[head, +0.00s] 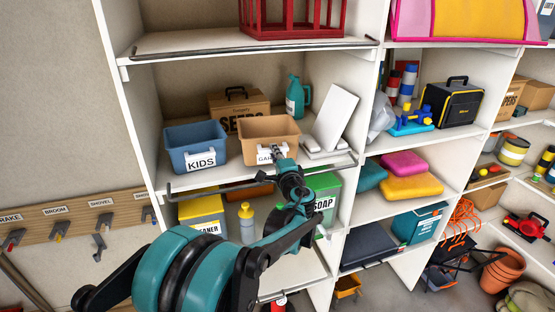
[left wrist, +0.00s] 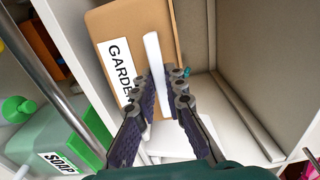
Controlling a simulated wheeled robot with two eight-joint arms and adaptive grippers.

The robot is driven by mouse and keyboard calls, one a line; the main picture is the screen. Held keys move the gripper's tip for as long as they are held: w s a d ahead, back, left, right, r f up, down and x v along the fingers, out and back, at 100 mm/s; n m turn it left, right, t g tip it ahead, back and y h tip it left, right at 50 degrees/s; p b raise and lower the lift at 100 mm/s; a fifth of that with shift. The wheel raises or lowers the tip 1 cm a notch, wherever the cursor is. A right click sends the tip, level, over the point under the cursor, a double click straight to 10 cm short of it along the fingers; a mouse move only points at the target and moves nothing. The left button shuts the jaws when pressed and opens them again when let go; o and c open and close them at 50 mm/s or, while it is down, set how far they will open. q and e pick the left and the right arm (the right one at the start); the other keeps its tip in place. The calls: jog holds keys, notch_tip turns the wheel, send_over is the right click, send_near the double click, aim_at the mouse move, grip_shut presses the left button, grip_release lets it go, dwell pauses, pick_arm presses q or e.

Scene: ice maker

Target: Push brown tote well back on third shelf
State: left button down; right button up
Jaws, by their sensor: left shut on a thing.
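The brown tote (head: 270,131), an open bin with a white label, stands upright on the shelf between a blue tote and white slabs. Its labelled front fills the upper middle of the left wrist view (left wrist: 108,24), with "GARDE" readable. My left gripper (head: 279,151) is at the tote's front, by the label, and hides part of it. The fingers (left wrist: 160,82) are drawn together at the tote's front in the left wrist view. A white bar shows between and beyond them; what it belongs to is unclear. The exact contact is hidden. My right gripper is not in view.
The blue KIDS tote (head: 190,147) is close on the left; a white slab (head: 336,112) leans on the right. A metal rail (head: 215,188) runs along the shelf front, above the soap jug (head: 325,190).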

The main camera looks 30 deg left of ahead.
pick_arm(q)
jog(key=shift+f+b+x, duration=0.2)
jog(key=shift+b+x, duration=0.1)
jog(key=shift+x, duration=0.9)
jog(key=shift+f+b+x, duration=0.2)
jog(key=shift+b+x, duration=0.05)
jog(key=shift+x, duration=1)
jog(key=shift+f+b+x, duration=0.2)
jog(key=shift+b+x, duration=0.1)
jog(key=shift+x, duration=0.9)
jog(key=shift+a, duration=0.15)
jog(key=shift+f+b, duration=0.5)
jog(key=shift+f, duration=0.1)
jog(key=c, duration=1.5)
grip_release()
jog(key=shift+s+r, duration=0.1)
jog(key=v, duration=1.2)
